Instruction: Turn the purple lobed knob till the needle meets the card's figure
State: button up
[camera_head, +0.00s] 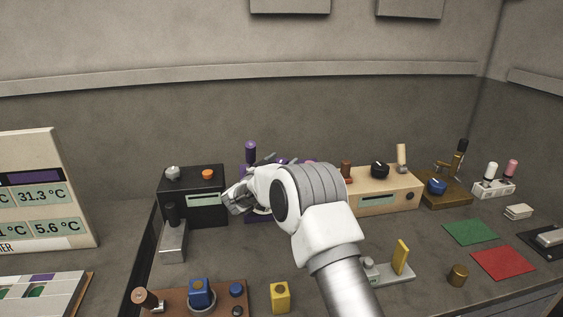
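A purple device (247,181) stands on the back bench, mostly hidden behind my arm. A purple upright lever (250,150) rises from it, and small purple parts (282,161) show above my wrist. I cannot tell which part is the lobed knob. A pale dial edge shows low on its front, but no needle is readable. A pale board (52,165) at the left carries a purple band and figures, among them 31.3 °C and 5.6 °C. My gripper (238,201) is in front of the purple device; its fingertips and any contact are unclear.
A black box (190,182) with grey and orange knobs stands left of the purple device. A beige box (372,196) with a black knob stands right. A brown panel (178,301), yellow block (280,296) and grey fixture (388,272) lie nearer. Green and red mats lie at right.

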jog(key=v, duration=1.7)
jog(key=shift+s, duration=0.2)
jog(key=shift+a+f, duration=0.1)
notch_tip(320, 180, up, 13)
jog(key=w+d+n+t+y+p, duration=0.1)
jog(key=w+d+n+y+p, duration=0.15)
jog(key=y, duration=0.45)
jog(key=s+d+r+n+g+y, duration=0.2)
jog(key=s+d+r+n+y, duration=0.15)
jog(key=s+r, duration=0.3)
jog(key=s+d+f+g+p, duration=0.1)
jog(key=s+d+f+g, duration=0.1)
jog(key=s+d, duration=0.4)
jog(key=s+d+f+g+h+p, duration=0.1)
jog(key=s+d+g, duration=0.3)
jog(key=s, duration=1.1)
jog(key=s+d+f+g+h+p, duration=0.1)
jog(key=s+d+f+g, duration=0.2)
jog(key=s+d, duration=0.4)
jog(key=s, duration=0.4)
jog(key=shift+d, duration=0.35)
